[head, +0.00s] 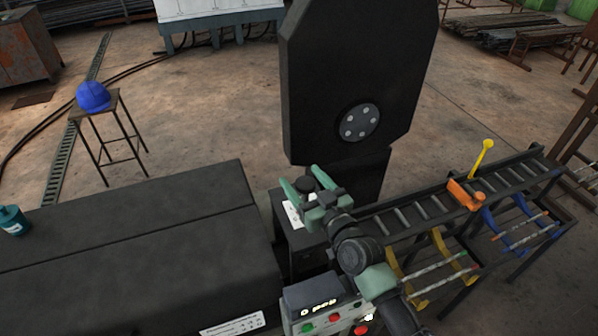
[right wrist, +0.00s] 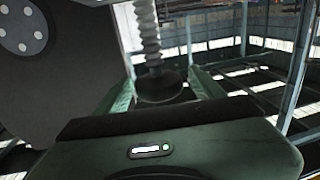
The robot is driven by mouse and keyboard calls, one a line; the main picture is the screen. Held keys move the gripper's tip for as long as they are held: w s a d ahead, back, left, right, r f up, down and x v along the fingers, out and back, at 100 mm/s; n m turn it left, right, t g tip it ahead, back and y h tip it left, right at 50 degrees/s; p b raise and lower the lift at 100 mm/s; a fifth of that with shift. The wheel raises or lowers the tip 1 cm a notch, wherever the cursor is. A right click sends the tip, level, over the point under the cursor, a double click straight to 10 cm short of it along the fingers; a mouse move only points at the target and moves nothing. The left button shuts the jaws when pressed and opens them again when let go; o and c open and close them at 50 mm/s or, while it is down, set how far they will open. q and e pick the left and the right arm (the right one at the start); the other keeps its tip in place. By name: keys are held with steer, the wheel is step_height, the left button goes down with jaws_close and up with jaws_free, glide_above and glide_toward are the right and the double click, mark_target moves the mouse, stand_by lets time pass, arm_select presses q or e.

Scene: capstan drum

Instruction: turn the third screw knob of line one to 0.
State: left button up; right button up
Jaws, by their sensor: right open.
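My right gripper (head: 313,196) is open, its two green fingers spread above a dark stand with a white label (head: 293,214). A dark round knob (head: 305,184) shows at the fingers in the head view. In the right wrist view, a dark round knob (right wrist: 160,88) with a grey threaded screw (right wrist: 148,35) stands between the open fingers of the right gripper (right wrist: 163,92). I cannot tell whether the fingers touch it. Its scale or number is not readable, and I cannot tell which line or place it has. My left gripper is not in view.
A big black plate with a bolted round hub (head: 360,122) stands just behind the gripper. A control box (head: 325,305) with buttons is in front. A long dark cabinet (head: 130,250) fills the left. A roller rack (head: 440,207) with orange and yellow parts stands at right.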

steer(key=shift+w+a, duration=0.3)
steer(key=shift+w, duration=0.3)
steer(key=shift+w+a+f, duration=0.1)
steer(key=shift+w+a, duration=0.05)
steer(key=shift+w, duration=0.1)
steer(key=c, duration=1.4)
steer(key=shift+w, duration=0.1)
steer(key=n+g+y+b, duration=0.1)
steer(key=b, duration=0.3)
steer(key=n+g+y+b, duration=0.1)
steer(key=y+b, duration=0.1)
steer(key=b, duration=0.3)
steer(key=shift+a+n, duration=0.25)
steer(key=shift+n, duration=0.05)
steer(key=shift+o, duration=0.2)
steer(key=shift+s+a+g+y+b, duration=0.1)
steer(key=shift+s+g+y+b, duration=0.25)
steer(key=shift+b, duration=0.35)
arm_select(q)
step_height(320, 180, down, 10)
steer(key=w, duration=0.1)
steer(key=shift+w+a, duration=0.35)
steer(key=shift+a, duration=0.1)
arm_select(e)
steer(key=shift+w+r, duration=0.1)
steer(key=shift+r, duration=0.1)
